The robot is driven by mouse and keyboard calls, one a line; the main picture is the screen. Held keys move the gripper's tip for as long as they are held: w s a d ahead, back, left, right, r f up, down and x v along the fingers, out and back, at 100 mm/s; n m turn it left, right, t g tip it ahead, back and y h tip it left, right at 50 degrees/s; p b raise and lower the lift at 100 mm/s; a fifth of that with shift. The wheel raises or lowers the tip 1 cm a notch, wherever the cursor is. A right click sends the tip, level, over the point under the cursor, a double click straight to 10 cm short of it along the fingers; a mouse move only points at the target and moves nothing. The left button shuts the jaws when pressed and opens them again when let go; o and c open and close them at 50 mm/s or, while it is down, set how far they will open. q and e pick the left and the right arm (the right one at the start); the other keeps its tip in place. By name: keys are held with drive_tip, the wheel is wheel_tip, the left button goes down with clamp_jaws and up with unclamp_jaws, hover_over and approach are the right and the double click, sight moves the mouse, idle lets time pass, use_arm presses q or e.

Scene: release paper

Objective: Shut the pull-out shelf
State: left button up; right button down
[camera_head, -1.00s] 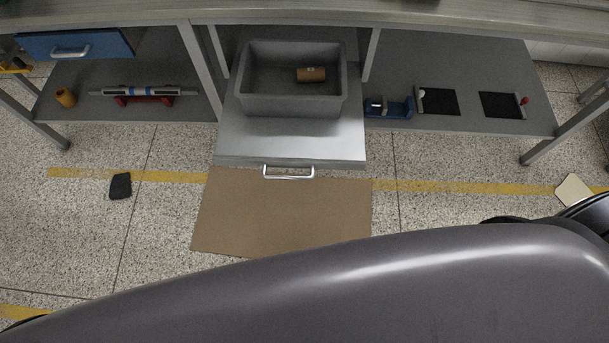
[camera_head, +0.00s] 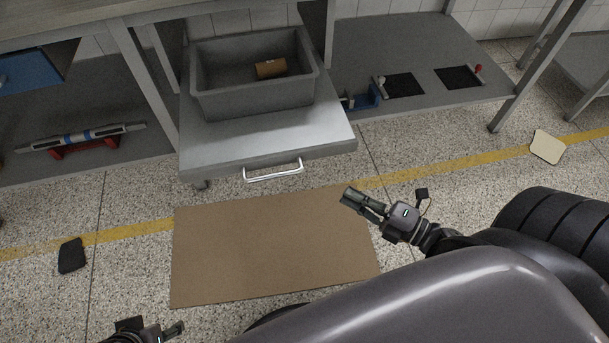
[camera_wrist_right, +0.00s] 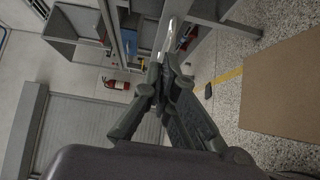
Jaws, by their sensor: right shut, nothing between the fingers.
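The pull-out shelf (camera_head: 310,133) is a grey metal board that sticks out from under the workbench in the head view. A silver bar handle (camera_head: 273,172) is fixed to its front edge.
A brown sheet (camera_head: 270,245) lies on the floor in front of the shelf. A dark object (camera_head: 71,256) and a cream piece (camera_head: 547,146) lie on the floor. The fixed lower shelf (camera_head: 430,60) and bench legs (camera_head: 528,72) flank the pull-out shelf.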

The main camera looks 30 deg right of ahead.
drive_tip(key=b, duration=0.1)
approach(292, 154)
drive_tip(key=a+x, duration=0.1)
drive_tip(key=x, duration=0.3)
drive_tip(key=shift+w+d, duration=0.3)
